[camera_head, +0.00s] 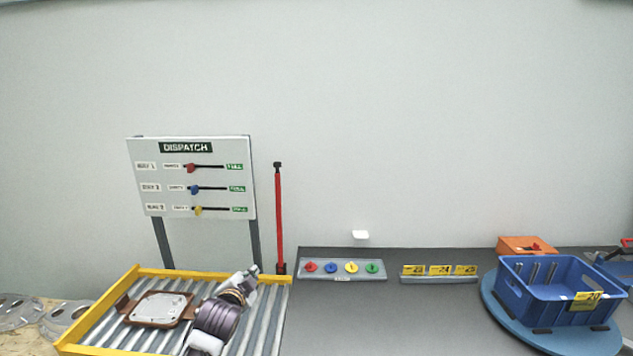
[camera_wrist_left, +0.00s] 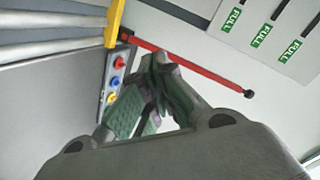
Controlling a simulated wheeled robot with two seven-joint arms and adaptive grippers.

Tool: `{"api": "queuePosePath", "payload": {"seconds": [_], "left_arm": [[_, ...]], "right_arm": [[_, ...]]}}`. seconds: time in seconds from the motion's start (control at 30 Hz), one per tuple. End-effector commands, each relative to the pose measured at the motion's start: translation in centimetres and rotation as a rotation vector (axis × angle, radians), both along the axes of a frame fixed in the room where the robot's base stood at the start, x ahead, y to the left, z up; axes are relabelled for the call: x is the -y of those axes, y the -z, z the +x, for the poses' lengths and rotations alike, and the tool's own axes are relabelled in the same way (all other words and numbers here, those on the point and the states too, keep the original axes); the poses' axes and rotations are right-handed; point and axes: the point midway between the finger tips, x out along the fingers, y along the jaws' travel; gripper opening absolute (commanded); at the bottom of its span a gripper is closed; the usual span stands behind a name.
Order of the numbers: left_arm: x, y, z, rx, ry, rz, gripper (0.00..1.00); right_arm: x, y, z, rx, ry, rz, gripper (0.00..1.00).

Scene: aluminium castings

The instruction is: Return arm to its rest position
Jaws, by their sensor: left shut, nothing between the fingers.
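My left arm (camera_head: 217,318) comes up from the bottom of the head view, in front of the roller conveyor (camera_head: 82,325) with yellow rails. Its gripper (camera_head: 254,270) is near the conveyor's back right corner, shut and empty. In the left wrist view the green-grey fingers (camera_wrist_left: 158,62) are together with nothing held. My right gripper is not in view.
A brown-edged plate with a pale casting (camera_head: 158,308) lies on the rollers. Behind stand the dispatch board (camera_head: 190,215) and a red post (camera_head: 279,215). A button panel (camera_head: 340,277), number cards (camera_head: 440,271) and a blue crate (camera_head: 530,302) are right. The grey tabletop's middle is clear.

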Motion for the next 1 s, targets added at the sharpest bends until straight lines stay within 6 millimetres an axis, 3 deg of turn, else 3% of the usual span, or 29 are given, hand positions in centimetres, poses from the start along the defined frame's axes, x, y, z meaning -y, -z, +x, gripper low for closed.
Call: {"api": "queuePosePath", "payload": {"seconds": [0.1,0.4,0.7,1.0], "left_arm": [[-0.3,2.8,-2.6,-0.085,-0.031,-0.062,0.0],[-1.1,8.5,-9.5,-0.29,-0.125,-0.206,0.0],[-1.8,12.9,-17.1,-0.492,-0.239,-0.334,0.0],[-2.4,15.9,-25.4,-0.688,-0.371,-0.439,0.0]], "right_arm": [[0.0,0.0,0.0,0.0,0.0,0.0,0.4],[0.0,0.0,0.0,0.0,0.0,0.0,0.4],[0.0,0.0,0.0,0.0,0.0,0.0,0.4],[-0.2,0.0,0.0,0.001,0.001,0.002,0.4]]}}
